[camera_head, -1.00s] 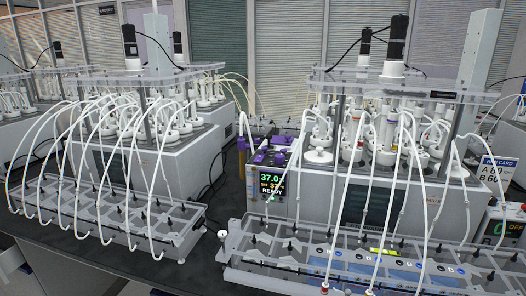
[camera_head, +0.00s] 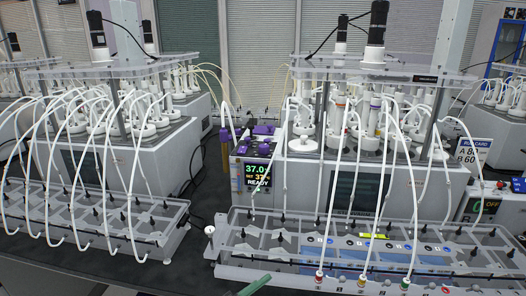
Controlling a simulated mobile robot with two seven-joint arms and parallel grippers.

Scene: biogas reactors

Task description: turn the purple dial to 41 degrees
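A small control box stands between the two reactors, and its screen (camera_head: 257,176) reads 37.0, SET 37 and READY. Several purple parts sit on top of and beside this box. Among them are a purple piece (camera_head: 264,130) at the back and a round purple piece (camera_head: 263,150) nearer the front. They are small, and I cannot tell for certain which is the dial or read any angle mark on it.
A clear-topped tube rack (camera_head: 235,272) stands in front of the right reactor, with white tubes arching into it. Another rack (camera_head: 160,247) is at the left. A narrow dark gap (camera_head: 190,262) lies between them. A green bar (camera_head: 254,285) shows at the bottom edge.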

